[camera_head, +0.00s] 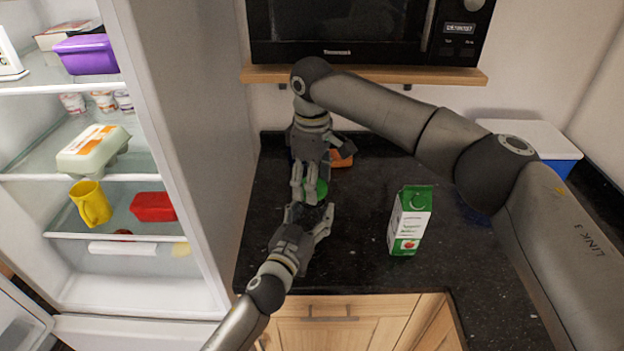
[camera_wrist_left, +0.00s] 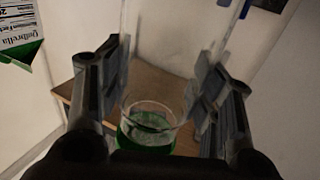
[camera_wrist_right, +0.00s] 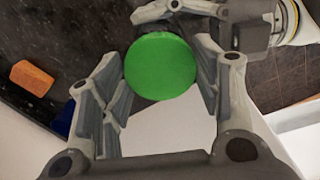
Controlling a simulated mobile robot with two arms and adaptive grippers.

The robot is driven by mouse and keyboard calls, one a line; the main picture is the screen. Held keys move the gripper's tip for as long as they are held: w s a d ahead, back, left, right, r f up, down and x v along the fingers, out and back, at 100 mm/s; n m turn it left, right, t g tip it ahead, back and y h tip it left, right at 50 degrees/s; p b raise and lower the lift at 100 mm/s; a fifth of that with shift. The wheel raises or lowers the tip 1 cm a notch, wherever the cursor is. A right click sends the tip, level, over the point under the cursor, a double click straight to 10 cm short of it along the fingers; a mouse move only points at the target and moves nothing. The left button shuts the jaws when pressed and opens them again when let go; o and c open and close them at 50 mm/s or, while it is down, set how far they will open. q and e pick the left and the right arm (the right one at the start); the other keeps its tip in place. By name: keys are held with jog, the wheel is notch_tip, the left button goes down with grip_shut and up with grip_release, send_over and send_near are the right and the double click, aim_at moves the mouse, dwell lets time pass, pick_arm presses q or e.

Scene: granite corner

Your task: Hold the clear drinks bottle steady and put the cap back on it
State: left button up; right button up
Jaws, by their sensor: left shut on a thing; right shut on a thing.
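My left gripper (camera_head: 312,214) reaches in from the lower left and is shut on the clear drinks bottle. In the left wrist view the bottle (camera_wrist_left: 152,108) is a clear round shape between the fingers, with green at its lower part. My right gripper (camera_head: 310,172) comes down from above and is shut on the green cap (camera_wrist_right: 160,66), a round disc between its fingers in the right wrist view. In the head view a green patch (camera_head: 318,188) shows between the two hands; the fingers hide most of the bottle. I cannot tell whether cap and bottle touch.
A green and white carton (camera_head: 410,222) stands on the dark counter to the right. An orange block (camera_head: 343,158) lies behind the hands. A white and blue box (camera_head: 535,140) is at the back right. A microwave (camera_head: 340,30) sits on a shelf above; an open fridge is at left.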

jog(key=shift+f, duration=0.9)
jog(key=shift+f, duration=0.6)
